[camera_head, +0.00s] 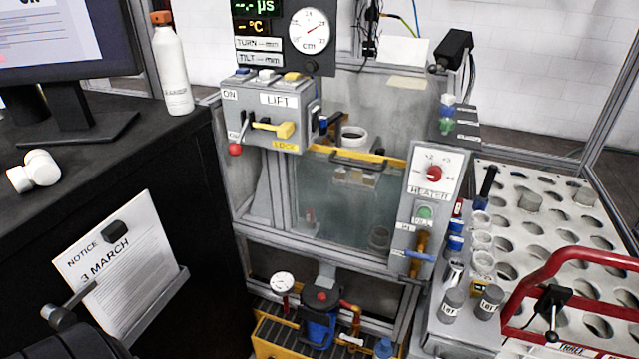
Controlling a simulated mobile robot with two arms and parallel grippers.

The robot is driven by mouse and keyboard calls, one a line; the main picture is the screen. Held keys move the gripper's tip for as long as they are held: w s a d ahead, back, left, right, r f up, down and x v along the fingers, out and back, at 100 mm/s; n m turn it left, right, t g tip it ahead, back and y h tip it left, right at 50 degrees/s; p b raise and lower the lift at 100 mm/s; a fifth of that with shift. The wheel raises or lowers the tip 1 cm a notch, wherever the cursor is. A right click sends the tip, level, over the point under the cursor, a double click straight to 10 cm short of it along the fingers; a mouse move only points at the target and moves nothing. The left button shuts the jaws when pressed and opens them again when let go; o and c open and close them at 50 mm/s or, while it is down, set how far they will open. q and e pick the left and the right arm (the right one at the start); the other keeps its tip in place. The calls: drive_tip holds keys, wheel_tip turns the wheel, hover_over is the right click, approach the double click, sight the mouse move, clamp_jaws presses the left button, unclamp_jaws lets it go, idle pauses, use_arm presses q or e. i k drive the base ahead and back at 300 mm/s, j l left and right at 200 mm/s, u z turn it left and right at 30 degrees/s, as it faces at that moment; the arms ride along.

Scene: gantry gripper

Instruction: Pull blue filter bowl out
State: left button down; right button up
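The blue filter bowl (319,328) is upright in the lower bay of the gantry frame. It sits under a dark filter head with a red round cap (321,296), and appears joined to it. A yellow-edged tray with a dark slatted grating (275,335) lies beneath and around it. A white pressure gauge (282,283) stands left of the bowl and a red fitting (350,308) is at its right.
A grey frame rail (325,256) runs above the bay. A lift panel (268,110) and heater panel (427,190) flank a glass tank (345,205). A holed rack (540,230) and red tubular handle (515,300) stand right; a black cabinet (200,240) stands left.

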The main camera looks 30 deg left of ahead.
sight(320, 327)
drive_tip(key=u, duration=1.15)
